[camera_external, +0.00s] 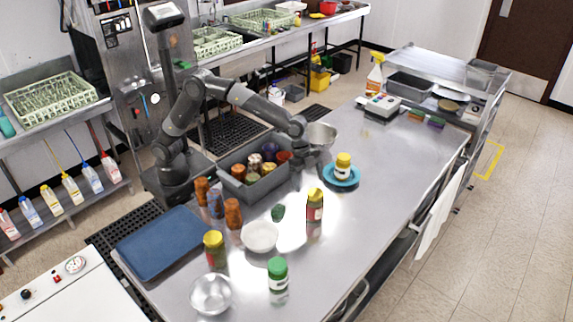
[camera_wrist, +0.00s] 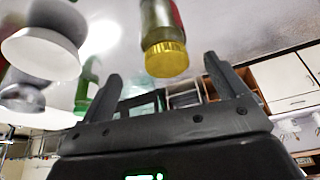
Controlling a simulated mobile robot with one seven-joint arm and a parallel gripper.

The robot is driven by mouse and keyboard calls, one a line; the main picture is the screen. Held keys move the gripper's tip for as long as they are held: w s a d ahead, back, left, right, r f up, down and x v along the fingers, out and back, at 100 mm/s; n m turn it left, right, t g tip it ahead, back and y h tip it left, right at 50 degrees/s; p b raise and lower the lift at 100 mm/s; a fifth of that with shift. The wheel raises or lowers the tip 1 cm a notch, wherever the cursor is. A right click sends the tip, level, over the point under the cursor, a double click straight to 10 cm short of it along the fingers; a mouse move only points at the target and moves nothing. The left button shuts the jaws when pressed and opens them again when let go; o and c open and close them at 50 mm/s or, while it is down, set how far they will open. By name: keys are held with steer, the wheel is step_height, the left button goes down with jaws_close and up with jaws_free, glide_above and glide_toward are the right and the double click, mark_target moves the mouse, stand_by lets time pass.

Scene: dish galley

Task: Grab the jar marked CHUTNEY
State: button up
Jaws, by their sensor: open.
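No label can be read in either view, so I cannot tell which jar is marked CHUTNEY. A yellow-lidded jar with a red label (camera_external: 315,205) stands on the steel table right of the middle. Another yellow-lidded jar (camera_external: 214,250) stands at the front left, and a green-lidded jar (camera_external: 278,274) at the front. A smaller yellow-lidded jar (camera_external: 343,165) is on a teal plate (camera_external: 355,180). In the wrist view my gripper (camera_wrist: 161,67) is open and empty. A yellow-lidded jar (camera_wrist: 165,58) shows upside down beyond the fingers, apart from them.
A grey bin of jars (camera_external: 262,188) sits below my arm. Orange-brown jars (camera_external: 233,214) stand beside it, near a blue tray (camera_external: 162,242). A white bowl (camera_external: 260,237), a metal bowl (camera_external: 211,294) and a dark green item (camera_external: 278,212) are nearby.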

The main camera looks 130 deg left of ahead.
mark_target(311, 191)
steer(key=x, duration=0.4)
steer(key=shift+x, duration=2.8)
steer(key=shift+w+a+r, duration=0.1)
steer(key=shift+w+a, duration=0.05)
steer(key=shift+a, duration=0.1)
steer(key=shift+c, duration=0.3)
steer(key=c, duration=1.4)
